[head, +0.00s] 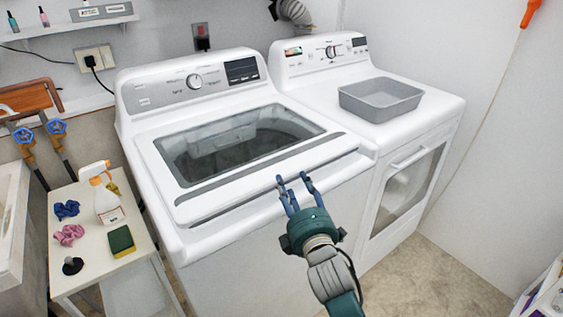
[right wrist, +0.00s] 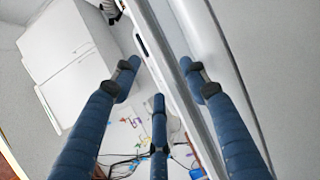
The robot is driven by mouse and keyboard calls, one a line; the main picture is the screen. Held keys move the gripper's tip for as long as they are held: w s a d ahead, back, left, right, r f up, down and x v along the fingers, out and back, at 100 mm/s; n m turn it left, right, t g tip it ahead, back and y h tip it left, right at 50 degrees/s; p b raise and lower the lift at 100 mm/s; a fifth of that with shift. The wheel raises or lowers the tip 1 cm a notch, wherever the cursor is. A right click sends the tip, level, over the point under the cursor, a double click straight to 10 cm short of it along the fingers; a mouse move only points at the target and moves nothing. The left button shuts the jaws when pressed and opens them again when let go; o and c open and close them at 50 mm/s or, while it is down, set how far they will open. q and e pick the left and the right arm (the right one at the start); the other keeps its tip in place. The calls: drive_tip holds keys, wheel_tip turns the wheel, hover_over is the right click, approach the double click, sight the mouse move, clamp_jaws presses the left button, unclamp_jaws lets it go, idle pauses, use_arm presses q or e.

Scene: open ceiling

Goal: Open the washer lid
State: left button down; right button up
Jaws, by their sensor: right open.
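The white top-loading washer (head: 235,235) stands at the centre of the head view. Its lid (head: 240,140), with a large dark glass window and a grey strip along the front, lies closed. My right gripper (head: 292,178) is open and empty, its blue fingers at the lid's front edge, right of the middle. In the right wrist view the open fingers (right wrist: 158,78) show on both sides of a long white edge (right wrist: 172,70), likely the washer's front or lid edge. Whether they touch it, I cannot tell. My left gripper is not in view.
A dryer (head: 440,110) with a grey basin (head: 380,98) on top stands to the right. A small table (head: 95,265) at the left holds a spray bottle (head: 105,195), a sponge (head: 121,241) and scrunchies. The floor (head: 430,280) at right front is clear.

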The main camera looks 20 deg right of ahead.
sight(280, 155)
drive_tip(key=w, duration=0.9)
drive_tip(key=shift+w+d, duration=0.1)
drive_tip(key=shift+d, duration=0.1)
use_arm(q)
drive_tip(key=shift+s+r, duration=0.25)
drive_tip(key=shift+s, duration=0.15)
use_arm(e)
drive_tip(key=shift+w, duration=0.55)
